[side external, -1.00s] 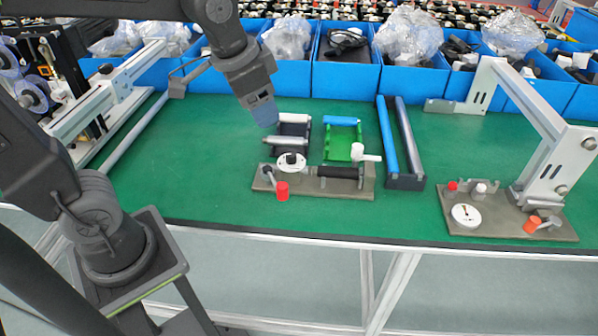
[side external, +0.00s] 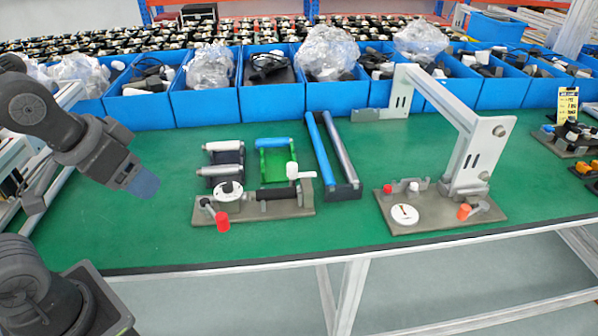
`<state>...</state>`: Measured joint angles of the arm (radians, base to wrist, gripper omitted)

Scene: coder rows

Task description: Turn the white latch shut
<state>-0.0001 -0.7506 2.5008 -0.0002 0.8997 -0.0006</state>
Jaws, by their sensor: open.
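A grey fixture plate (side external: 270,211) stands on the green table. At its right end is a white handle (side external: 292,171), an upright knob with a short arm to the right; it looks like the white latch. A black roller (side external: 276,193) lies just left of it, and a round white dial (side external: 229,192) and a red-capped lever (side external: 222,222) are at the left end. My gripper (side external: 143,184), with blue tips, hangs left of the fixture, apart from it and touching nothing. It is open and empty; the gap between its fingers is hard to see.
A second fixture (side external: 440,211) with a tall grey bracket (side external: 474,150) stands further right. Blue bins (side external: 207,105) line the back.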

